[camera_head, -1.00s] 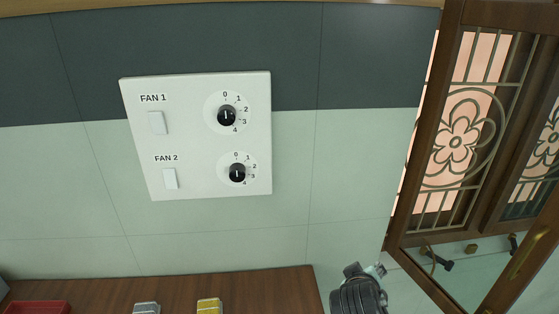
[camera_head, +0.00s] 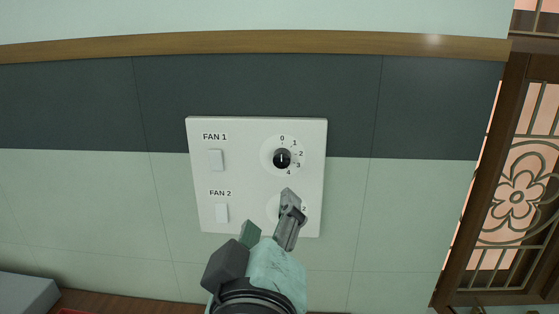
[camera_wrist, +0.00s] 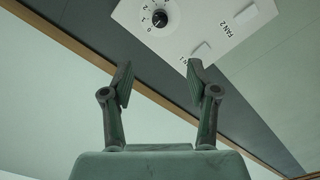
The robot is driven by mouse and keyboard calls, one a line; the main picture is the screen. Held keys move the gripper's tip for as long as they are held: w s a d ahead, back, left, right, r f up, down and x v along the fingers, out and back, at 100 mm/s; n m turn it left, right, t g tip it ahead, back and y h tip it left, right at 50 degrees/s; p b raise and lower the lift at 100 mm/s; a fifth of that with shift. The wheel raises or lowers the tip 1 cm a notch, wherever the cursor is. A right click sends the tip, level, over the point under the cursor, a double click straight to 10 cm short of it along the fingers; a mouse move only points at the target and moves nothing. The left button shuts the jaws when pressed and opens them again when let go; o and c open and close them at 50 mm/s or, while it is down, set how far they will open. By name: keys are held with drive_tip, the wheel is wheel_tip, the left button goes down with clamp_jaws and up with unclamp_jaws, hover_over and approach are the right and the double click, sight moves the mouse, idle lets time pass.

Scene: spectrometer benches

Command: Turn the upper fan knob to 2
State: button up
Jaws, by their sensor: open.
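The white fan panel (camera_head: 245,180) is on the wall in the head view. Its upper knob, beside FAN 1, is a black dial (camera_head: 282,158) with a white line that looks nearly vertical, toward 0. The upper knob also shows at the top of the wrist view (camera_wrist: 160,18). My gripper (camera_head: 268,215) is open and empty in front of the panel's lower part, below the upper knob in the picture. It hides the FAN 2 knob in the head view. In the wrist view the two fingers (camera_wrist: 160,75) are apart, with the knob beyond their tips and nothing between them.
Two white switches, FAN 1 (camera_head: 216,160) and FAN 2 (camera_head: 222,213), sit on the panel's left. A wooden rail (camera_head: 250,43) runs above on the wall. A wooden lattice window (camera_head: 515,190) stands at the right. The wall around the panel is clear.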

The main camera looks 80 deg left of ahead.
sight(280, 160)
drive_tip(key=p+x, duration=0.6)
drive_tip(key=x, duration=0.9)
drive_tip(key=shift+a+r, duration=0.15)
drive_tip(key=shift+a, duration=0.25)
drive_tip(key=shift+x, duration=0.75)
clamp_jaws()
